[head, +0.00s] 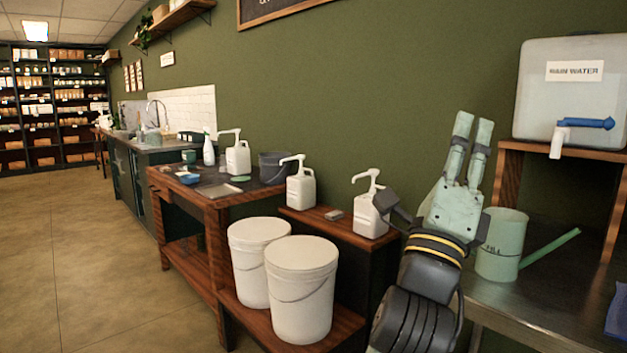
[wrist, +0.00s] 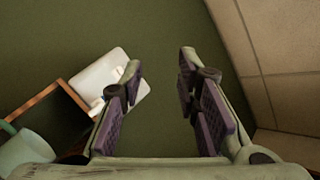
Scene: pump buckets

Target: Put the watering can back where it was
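The watering can (head: 503,246) is pale green with a long green spout pointing right. It stands upright on a metal table (head: 540,312), below and left of the rain water tank (head: 570,95). My gripper (head: 470,122) is raised in front of the green wall, above and left of the can, with its fingers pointing up. The fingers are apart with nothing between them, as the wrist view (wrist: 160,80) also shows. The can's left side is partly hidden behind my gripper. Part of it shows at the lower left of the wrist view (wrist: 27,152).
The tank, with a blue-handled tap (head: 587,124), sits on a wooden stand (head: 508,170). White pump bottles (head: 301,190) stand on wooden shelves to the left. Two white lidded buckets (head: 301,290) are low at centre. The floor (head: 110,270) at left is clear.

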